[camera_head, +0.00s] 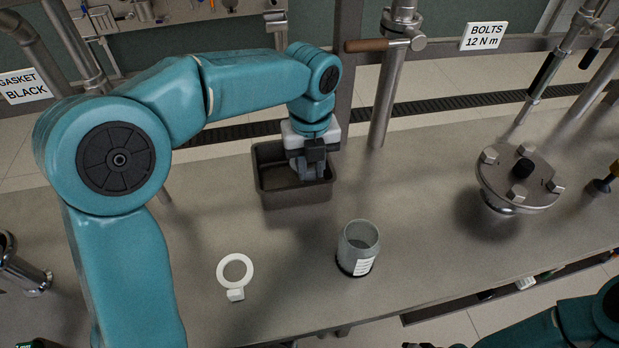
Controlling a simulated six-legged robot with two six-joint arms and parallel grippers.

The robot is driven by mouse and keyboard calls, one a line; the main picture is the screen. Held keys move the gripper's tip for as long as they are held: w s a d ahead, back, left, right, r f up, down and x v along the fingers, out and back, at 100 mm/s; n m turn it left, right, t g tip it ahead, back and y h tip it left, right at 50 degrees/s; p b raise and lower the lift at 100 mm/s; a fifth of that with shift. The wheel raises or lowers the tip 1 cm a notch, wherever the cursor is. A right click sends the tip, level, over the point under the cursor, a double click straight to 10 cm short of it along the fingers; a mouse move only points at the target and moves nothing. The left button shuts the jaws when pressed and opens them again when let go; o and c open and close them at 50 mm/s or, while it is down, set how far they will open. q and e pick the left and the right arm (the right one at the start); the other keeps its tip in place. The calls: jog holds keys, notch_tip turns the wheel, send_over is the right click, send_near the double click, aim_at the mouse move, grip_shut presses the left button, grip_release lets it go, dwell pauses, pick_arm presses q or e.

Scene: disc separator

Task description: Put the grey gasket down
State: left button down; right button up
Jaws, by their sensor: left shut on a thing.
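My left gripper (308,172) reaches down into the dark rectangular tray (296,197) near the back of the bench. Its jaws are shut on a grey piece, taken to be the grey gasket, which is mostly hidden by the fingers and the tray wall. I cannot tell whether the piece touches the tray floor. A white ring with a small square tab (236,270) lies flat on the bench in front of the tray. My right arm shows only at the lower right edge, and its gripper is not clearly in view.
A grey open cylinder with a white label (358,248) stands on the bench right of the ring. A round bolted flange (520,180) stands at the right. A vertical pipe with a brown-handled valve (392,80) rises behind the tray. The bench between cylinder and flange is clear.

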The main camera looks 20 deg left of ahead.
aim_at(310, 181)
pick_arm(q)
notch_tip(310, 181, down, 4)
jog(key=shift+r+b, duration=0.2)
jog(key=shift+b, duration=0.2)
jog(key=shift+f, duration=0.2)
jog(key=shift+f, duration=0.2)
jog(key=c, duration=0.9)
grip_release()
jog(key=shift+c, duration=0.2)
notch_tip(310, 181, up, 12)
jog(key=p, duration=0.3)
jog(key=shift+r, duration=0.25)
